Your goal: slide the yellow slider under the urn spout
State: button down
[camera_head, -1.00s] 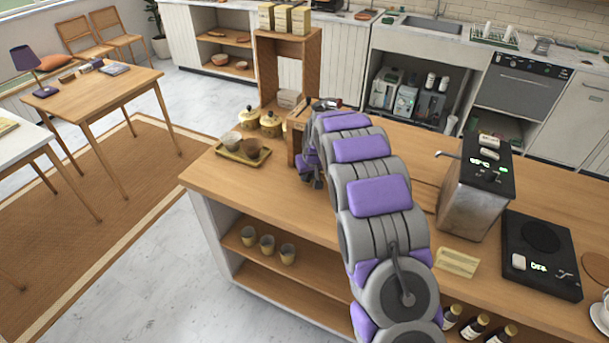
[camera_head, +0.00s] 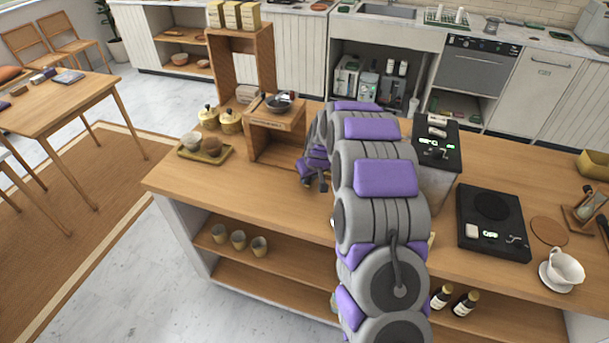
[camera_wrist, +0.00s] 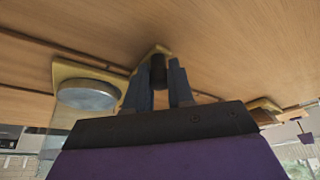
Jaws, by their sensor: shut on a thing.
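My gripper (camera_wrist: 158,88) is shut on a dark upright knob (camera_wrist: 158,70) with a small yellow piece at its end, which looks like the yellow slider (camera_wrist: 160,49). In the wrist view, a yellow plate bearing a round grey disc (camera_wrist: 87,96) sits beside it, near a dark groove in the counter; I cannot tell whether the two yellow parts are joined. In the head view my gripper (camera_head: 316,178) is low over the counter, right of the wooden box, and the slider is hidden. The metal urn (camera_head: 435,180) stands right of my arm; its spout is hidden.
The wooden box (camera_head: 277,118) with a dark bowl on it is close to my gripper. A tray (camera_head: 222,156) with cups stands left on the counter (camera_head: 220,187). A black scale (camera_head: 478,238) and a white cup (camera_head: 566,267) are right of the urn.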

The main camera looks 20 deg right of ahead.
jog(key=shift+w+a+r, duration=0.1)
jog(key=shift+w+r, duration=0.1)
jog(key=shift+w, duration=0.1)
jog(key=c, duration=1.4)
grip_release()
jog(key=o, duration=0.4)
jog(key=shift+s+d+f, duration=0.1)
jog(key=shift+d+f, duration=0.05)
jog(key=shift+d, duration=0.05)
jog(key=shift+s+a+r, duration=0.1)
jog(key=shift+s+r, duration=0.05)
jog(key=shift+r, duration=0.2)
jog(key=p+v, duration=0.3)
jog(key=v, duration=1.3)
jog(key=shift+s+r, duration=0.1)
jog(key=shift+r, duration=0.1)
